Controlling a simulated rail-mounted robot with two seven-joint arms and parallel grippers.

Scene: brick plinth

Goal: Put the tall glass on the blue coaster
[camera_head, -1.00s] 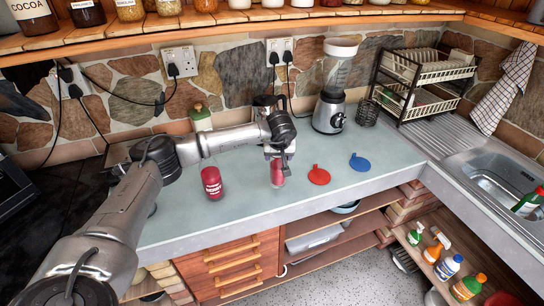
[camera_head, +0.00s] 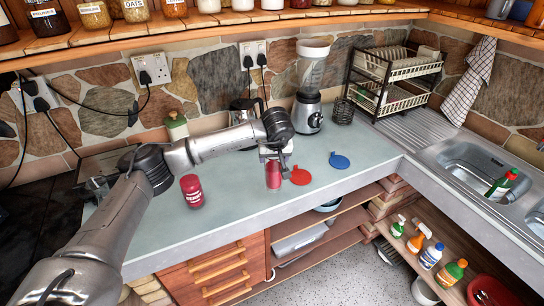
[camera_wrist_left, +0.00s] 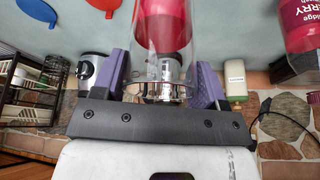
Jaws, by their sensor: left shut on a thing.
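The tall glass (camera_head: 273,180), clear with red contents, is upright in my left gripper (camera_head: 272,158), which is shut on it. In the left wrist view the glass (camera_wrist_left: 165,30) sits between the two purple finger pads. The blue coaster (camera_head: 339,161) lies flat on the counter, to the right of the glass and beyond the red coaster (camera_head: 300,177). The glass is just left of the red coaster. I cannot tell whether its base touches the counter. The blue coaster also shows at the wrist view's upper left (camera_wrist_left: 38,10). My right gripper is not in view.
A red labelled can (camera_head: 192,191) stands left of the glass. A blender (camera_head: 308,105), a dark wire holder (camera_head: 343,112) and a dish rack (camera_head: 395,80) stand behind. The counter (camera_head: 345,182) around the blue coaster is clear. A sink (camera_head: 475,165) is at right.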

